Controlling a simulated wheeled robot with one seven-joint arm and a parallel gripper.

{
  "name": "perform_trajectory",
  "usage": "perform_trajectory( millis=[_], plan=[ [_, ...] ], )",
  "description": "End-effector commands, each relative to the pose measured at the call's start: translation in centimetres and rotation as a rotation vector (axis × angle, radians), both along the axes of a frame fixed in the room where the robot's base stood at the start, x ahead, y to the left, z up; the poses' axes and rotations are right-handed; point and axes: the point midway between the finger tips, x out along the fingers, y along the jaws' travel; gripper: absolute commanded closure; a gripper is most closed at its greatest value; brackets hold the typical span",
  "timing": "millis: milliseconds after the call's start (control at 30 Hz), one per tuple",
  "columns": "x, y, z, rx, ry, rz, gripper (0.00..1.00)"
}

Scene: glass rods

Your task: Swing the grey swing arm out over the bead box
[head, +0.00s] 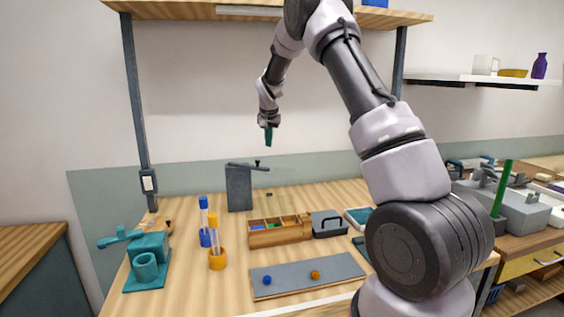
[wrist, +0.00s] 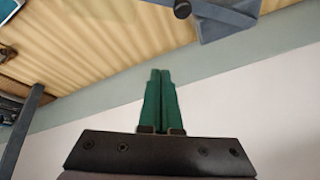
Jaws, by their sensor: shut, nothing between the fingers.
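The grey swing arm (head: 245,166) is a thin bar with a dark knob on top. It sits on a grey upright block (head: 238,190) at the back of the table and points right. The bead box (head: 279,240), wooden with coloured compartments, stands in front and to the right of the block. I cannot tell whether the bar's tip reaches over it. My gripper (head: 268,138) hangs above the bar's right end, apart from it. In the wrist view its green fingers (wrist: 160,100) are shut and empty. The grey block (wrist: 228,22) and the knob (wrist: 182,9) show at the top edge there.
A teal fixture (head: 147,262) is at the far left. A grey board (head: 290,284) with two beads lies in front. A dark grey tray (head: 328,225) adjoins the box. A shelf (head: 190,10) overhangs.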

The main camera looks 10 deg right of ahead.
Motion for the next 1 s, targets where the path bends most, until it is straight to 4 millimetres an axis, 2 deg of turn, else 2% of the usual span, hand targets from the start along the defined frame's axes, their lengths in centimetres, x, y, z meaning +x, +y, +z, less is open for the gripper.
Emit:
perform_trajectory(
  millis=[33, 133, 267, 367, 567, 867, 1000],
  plan=[
    [-0.6, -1.4, 0.7, -0.021, 0.042, -0.043, 1.0],
    [-2.0, -3.4, 1.5, -0.055, 0.112, -0.119, 1.0],
    [-2.9, -4.7, 2.1, -0.079, 0.157, -0.175, 1.0],
    [-3.0, -5.0, 1.7, -0.085, 0.167, -0.186, 1.0],
    [-2.2, -5.8, -1.3, -0.084, 0.17, -0.186, 1.0],
    [-0.6, -7.0, -7.4, -0.084, 0.169, -0.184, 1.0],
    [-2.2, -5.5, -7.2, -0.082, 0.165, -0.18, 1.0]
  ],
)
